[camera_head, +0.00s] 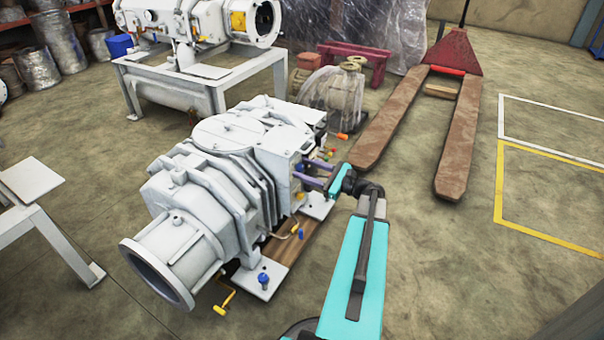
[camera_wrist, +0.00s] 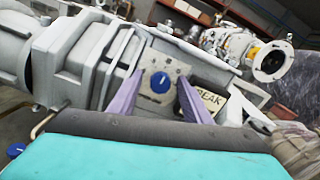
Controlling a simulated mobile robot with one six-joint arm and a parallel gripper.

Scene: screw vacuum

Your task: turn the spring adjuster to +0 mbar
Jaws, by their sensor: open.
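A blue round knob (camera_wrist: 161,82) with a white pointer mark sits on a light square plate (camera_wrist: 176,70) on the side of the white pump (camera_head: 225,175). I take it for the spring adjuster; no mbar scale is readable. My gripper (camera_wrist: 153,88) is open, with its two purple fingers apart, one on each side of the knob in the wrist view. I cannot tell whether they touch it. In the head view my gripper (camera_head: 306,175) reaches the pump's right side, and the knob is not clearly visible there.
A second pump (camera_head: 205,20) stands on a white frame behind. A red pallet truck (camera_head: 455,55) is at the back right. A yellow handle (camera_head: 223,303) lies low at the pump's front.

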